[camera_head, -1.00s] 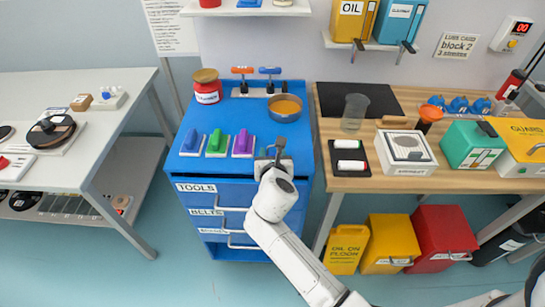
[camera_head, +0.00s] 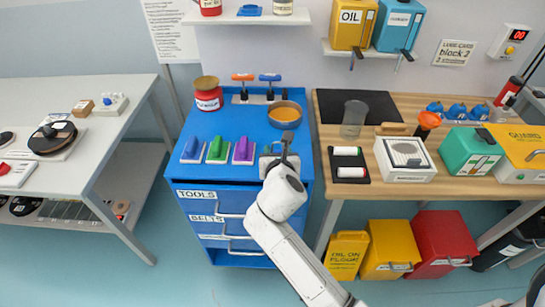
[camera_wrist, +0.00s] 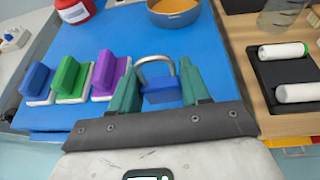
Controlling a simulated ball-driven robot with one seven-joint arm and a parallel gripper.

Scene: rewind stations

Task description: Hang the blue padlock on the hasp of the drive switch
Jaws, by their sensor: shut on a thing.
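The blue padlock (camera_wrist: 160,92) has a blue body and a grey shackle arching up. In the wrist view it sits between the green fingers of my gripper (camera_wrist: 160,88), which is shut on it. In the head view my gripper (camera_head: 279,160) is over the front right of the blue cabinet top, and the padlock's body is mostly hidden there. Whether the padlock touches the top, I cannot tell. A small white box with a blue knob (camera_head: 111,103) stands on the left bench. I cannot make out a hasp or tell if this is the drive switch.
Blue, green and purple-handled blocks (camera_head: 217,150) stand left of my gripper on the blue cabinet (camera_head: 240,170). A bowl (camera_head: 285,113) and a red jar (camera_head: 208,95) stand behind. A black tray with white rollers (camera_head: 348,165) lies right. Floor between left bench and cabinet is clear.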

